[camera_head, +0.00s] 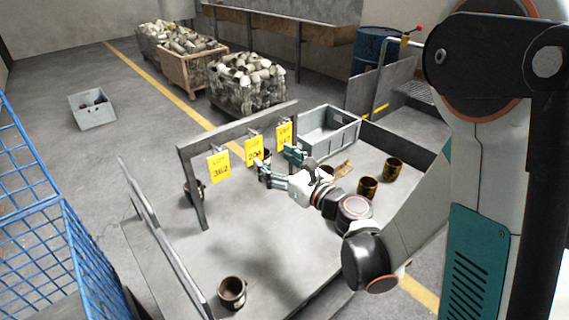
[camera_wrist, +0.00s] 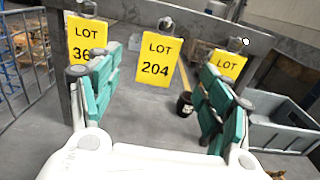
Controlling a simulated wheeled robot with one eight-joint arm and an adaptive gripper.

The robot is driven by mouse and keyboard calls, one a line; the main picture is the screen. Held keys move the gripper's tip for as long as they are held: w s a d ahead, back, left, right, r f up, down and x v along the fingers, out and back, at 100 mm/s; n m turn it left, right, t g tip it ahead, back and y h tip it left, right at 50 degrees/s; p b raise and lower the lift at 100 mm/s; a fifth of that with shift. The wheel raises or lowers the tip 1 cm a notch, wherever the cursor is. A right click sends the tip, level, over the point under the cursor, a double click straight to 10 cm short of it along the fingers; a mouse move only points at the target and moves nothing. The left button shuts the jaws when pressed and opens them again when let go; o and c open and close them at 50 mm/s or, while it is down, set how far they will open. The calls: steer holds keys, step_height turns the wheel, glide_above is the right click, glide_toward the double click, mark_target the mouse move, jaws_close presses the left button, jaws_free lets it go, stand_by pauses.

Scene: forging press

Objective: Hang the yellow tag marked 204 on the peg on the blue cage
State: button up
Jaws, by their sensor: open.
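The yellow tag marked 204 (camera_head: 254,151) hangs from the middle hook of a grey rail, between two other yellow tags. In the wrist view the tag (camera_wrist: 160,60) hangs upright and centred, ahead of my gripper (camera_wrist: 159,91). My gripper is open and empty, its teal finger pads to either side of the tag in that picture. In the head view my gripper (camera_head: 277,163) is just to the right of the tag's lower part; contact cannot be told. The blue cage (camera_head: 75,235) stands at the left edge of the head view. Its peg cannot be made out.
Tag 362 (camera_head: 219,167) hangs to the left and another yellow tag (camera_head: 284,136) to the right, both close to the fingers. The grey rail (camera_head: 240,127) spans above. A grey crate (camera_head: 347,137) and several brown cups stand nearby. A low barrier (camera_head: 160,235) lies towards the cage.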

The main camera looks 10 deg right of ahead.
mark_target(255, 143)
steer(key=x, duration=0.9)
steer(key=shift+w+a+p, duration=0.2)
steer(key=shift+w+p, duration=0.1)
steer(key=shift+p, duration=0.05)
steer(key=c, duration=1.1)
steer(key=shift+c, duration=0.2)
steer(key=shift+w+r+p, duration=0.25)
steer(key=shift+r+p, duration=0.2)
steer(key=shift+r, duration=0.15)
steer(key=shift+s+d+f, duration=0.25)
steer(key=shift+s+d, duration=0.05)
steer(key=shift+s, duration=0.2)
